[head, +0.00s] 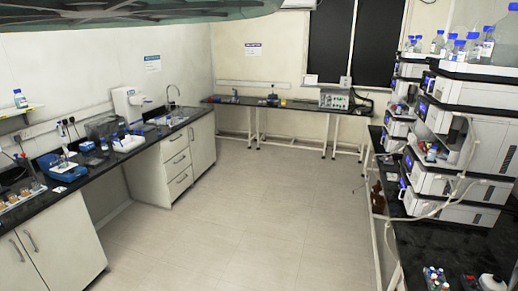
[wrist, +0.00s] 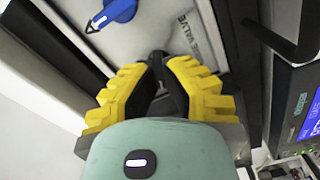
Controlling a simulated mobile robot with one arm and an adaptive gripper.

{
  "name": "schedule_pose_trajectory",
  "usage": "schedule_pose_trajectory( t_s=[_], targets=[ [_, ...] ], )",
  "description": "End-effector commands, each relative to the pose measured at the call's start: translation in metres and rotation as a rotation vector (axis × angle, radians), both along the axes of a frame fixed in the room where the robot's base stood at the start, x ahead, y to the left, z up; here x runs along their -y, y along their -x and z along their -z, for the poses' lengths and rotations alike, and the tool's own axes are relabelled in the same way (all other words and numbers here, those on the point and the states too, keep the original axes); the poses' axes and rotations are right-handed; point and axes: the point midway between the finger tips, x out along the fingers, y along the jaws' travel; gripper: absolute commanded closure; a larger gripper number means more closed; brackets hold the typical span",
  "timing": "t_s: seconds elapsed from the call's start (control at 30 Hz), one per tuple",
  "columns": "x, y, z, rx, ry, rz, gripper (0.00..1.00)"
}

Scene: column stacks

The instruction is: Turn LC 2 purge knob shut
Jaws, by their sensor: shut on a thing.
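My gripper (wrist: 165,75) has yellow ribbed fingers and is closed in front of a pale instrument panel (wrist: 155,30) in the wrist view. The fingers are shut on a small dark part, seemingly a knob, beside printed lettering that reads VALVE. The fingers hide most of this part, so its turn angle cannot be told. A blue knob (wrist: 117,10) with a dark pointer shows at the upper left, apart from the fingers. In the head view two white instrument stacks stand on the right bench, a near one (head: 460,180) and a farther one (head: 397,128); my gripper does not show there.
A dark bar (wrist: 275,40) and a blue-lit screen (wrist: 312,115) lie right of my gripper in the wrist view. In the head view, bottles (head: 470,45) stand on the stacks and small vials (head: 434,278) on the right bench. The floor (head: 235,215) between the benches is clear.

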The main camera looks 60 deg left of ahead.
Motion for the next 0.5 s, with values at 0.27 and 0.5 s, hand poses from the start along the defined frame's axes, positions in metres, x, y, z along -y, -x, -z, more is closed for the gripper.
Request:
schedule_pose_trajectory(
  t_s=[0.27, 0.5],
  targets=[
    [0.0008, 0.0004, 0.0095, 0.199, -0.145, -0.002, 1.0],
    [0.0012, 0.001, 0.0097, 0.362, -0.276, -0.001, 1.0]
  ],
)
